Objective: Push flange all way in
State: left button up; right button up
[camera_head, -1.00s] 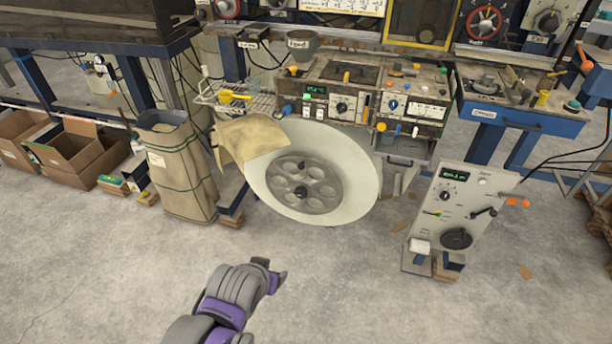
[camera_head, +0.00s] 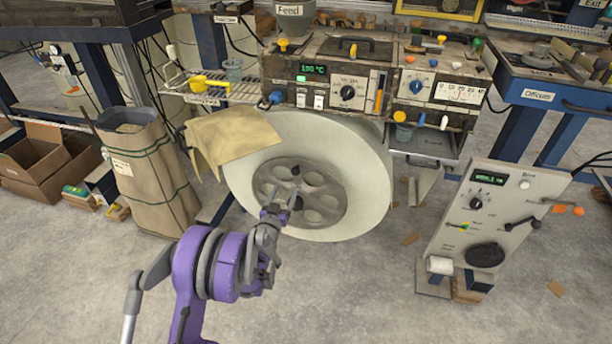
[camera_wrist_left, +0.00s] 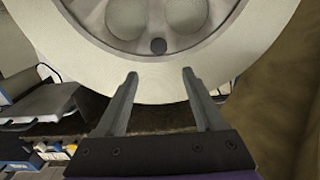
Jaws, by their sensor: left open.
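The flange is a large pale disc (camera_head: 365,195) with a grey hub (camera_head: 325,208) that has several round holes. It stands nearly upright below the control console. In the left wrist view the disc (camera_wrist_left: 75,60) fills the top, with part of the hub and a small dark knob (camera_wrist_left: 158,46) showing. My left gripper (camera_head: 280,208) is in front of the hub's lower left in the head view. Its two fingers (camera_wrist_left: 160,73) are apart with nothing between them, pointing at the disc. I cannot tell whether they touch it. My right gripper is not in view.
A brown paper sheet (camera_head: 232,140) hangs over the disc's upper left. A tall sack (camera_head: 150,175) stands at the left. A control box (camera_head: 500,205) with a crank stands at the right. The console (camera_head: 335,82) is above the disc.

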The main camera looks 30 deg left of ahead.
aim_at(295, 172)
pick_arm(q)
jog(key=shift+t, duration=0.3)
jog(key=x, duration=0.3)
jog(key=b+x, duration=0.1)
jog(key=x, duration=0.3)
jog(key=f+x, duration=0.1)
jog(key=x, duration=0.3)
jog(key=shift+w+b, duration=0.2)
jog(key=shift+b, duration=0.1)
grip_shut()
dwell(0.7)
